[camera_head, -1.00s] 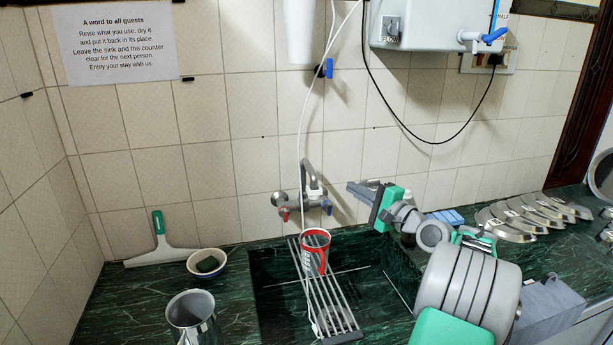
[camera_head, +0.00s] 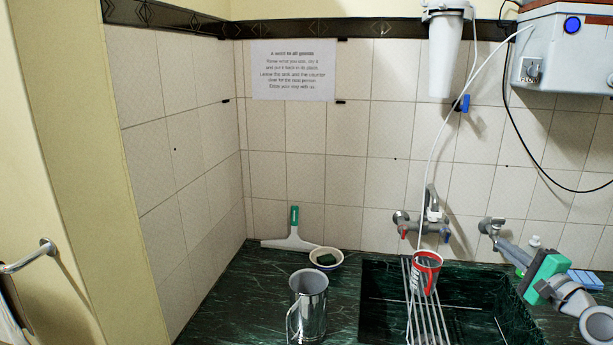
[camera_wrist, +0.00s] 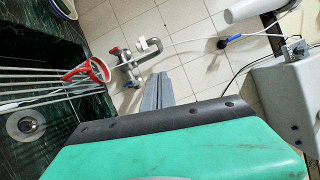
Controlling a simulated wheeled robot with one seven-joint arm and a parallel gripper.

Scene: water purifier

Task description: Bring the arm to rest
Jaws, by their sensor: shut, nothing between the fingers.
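My gripper (camera_head: 503,243) is at the right of the head view, in front of the tiled wall near the sink's right back corner. Its grey fingers point up and left from the green hand. In the wrist view, the fingers (camera_wrist: 157,92) lie side by side, shut and empty, with tiles behind them. Only part of my arm shows in the head view; the rest is cut off at the right edge.
A red cup (camera_head: 426,272) stands on the rack (camera_head: 412,300) over the sink (camera_head: 380,275). A tap (camera_head: 425,225) is left of my gripper. A steel jug (camera_head: 309,305), bowl (camera_head: 327,262) and squeegee (camera_head: 292,238) are on the left counter. A white purifier (camera_head: 560,60) hangs above right.

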